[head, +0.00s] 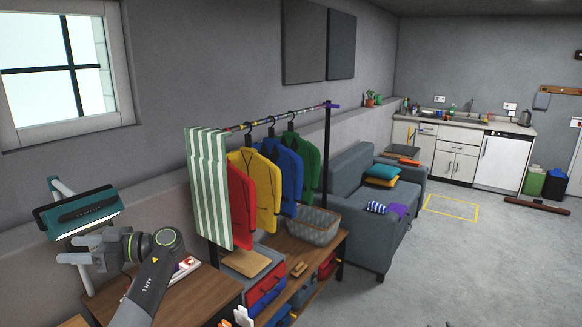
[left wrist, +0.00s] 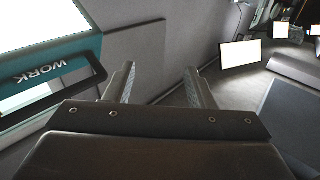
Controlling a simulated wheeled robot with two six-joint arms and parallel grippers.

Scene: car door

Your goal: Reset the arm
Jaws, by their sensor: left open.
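My left gripper (head: 72,249) is raised above the wooden desk at the lower left of the head view. Its fingers point left, in front of the teal work lamp's stand. In the left wrist view the two fingers of the left gripper (left wrist: 158,85) are spread apart with nothing between them. The teal lamp (head: 80,212) is just above and behind the gripper in the head view. It also shows at the upper left of the left wrist view, with the word WORK on it. My right gripper is in neither view.
The wooden desk (head: 205,297) lies below my left arm. A clothes rack with red, yellow (head: 256,190), blue and green garments and a striped cloth (head: 208,185) stands to the right. Beyond are a grey sofa (head: 350,180) and a kitchen counter.

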